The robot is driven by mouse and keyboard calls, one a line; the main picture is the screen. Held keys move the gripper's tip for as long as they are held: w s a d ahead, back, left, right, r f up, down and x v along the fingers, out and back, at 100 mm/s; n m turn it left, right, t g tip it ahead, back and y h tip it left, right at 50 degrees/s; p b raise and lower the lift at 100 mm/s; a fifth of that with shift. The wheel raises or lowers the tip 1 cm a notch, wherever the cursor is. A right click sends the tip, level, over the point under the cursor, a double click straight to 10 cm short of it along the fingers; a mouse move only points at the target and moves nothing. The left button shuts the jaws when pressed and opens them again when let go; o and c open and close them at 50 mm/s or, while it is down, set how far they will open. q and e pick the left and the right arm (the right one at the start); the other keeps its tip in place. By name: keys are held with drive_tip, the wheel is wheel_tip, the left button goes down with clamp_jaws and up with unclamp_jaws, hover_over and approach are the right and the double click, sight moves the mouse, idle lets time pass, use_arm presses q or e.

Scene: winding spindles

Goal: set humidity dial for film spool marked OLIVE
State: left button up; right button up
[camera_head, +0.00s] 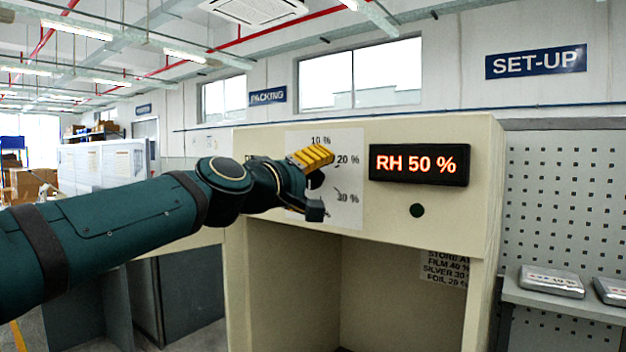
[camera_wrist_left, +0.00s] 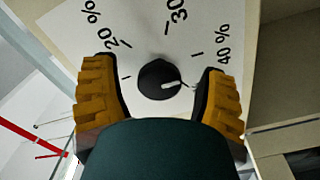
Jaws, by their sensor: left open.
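The humidity dial is a black knob (camera_wrist_left: 157,80) with a white pointer, on a white scale plate (camera_wrist_left: 150,30). In the left wrist view the pointer points right, past the 40 % tick, towards the right finger. The red display (camera_head: 419,164) reads RH 50 %. My left gripper (camera_head: 316,180) is open at the plate; its yellow-padded fingers stand either side of the knob, apparently clear of it. The knob is mostly hidden in the head view. A storage sign (camera_head: 445,268) reads FILM 40 %, SILVER 30, FOIL 20 %, partly cut off. No spool marked OLIVE is visible.
The cream cabinet (camera_head: 485,215) has an open bay below its front panel. A dark round spot (camera_head: 417,210) is under the display. A shelf (camera_head: 560,302) at right holds two grey flat devices (camera_head: 551,281). A pegboard stands behind it.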

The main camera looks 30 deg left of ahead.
use_arm(q)
drive_tip(key=s, duration=1.1)
drive_tip(key=shift+s+a, duration=0.4)
drive_tip(key=shift+a, duration=0.05)
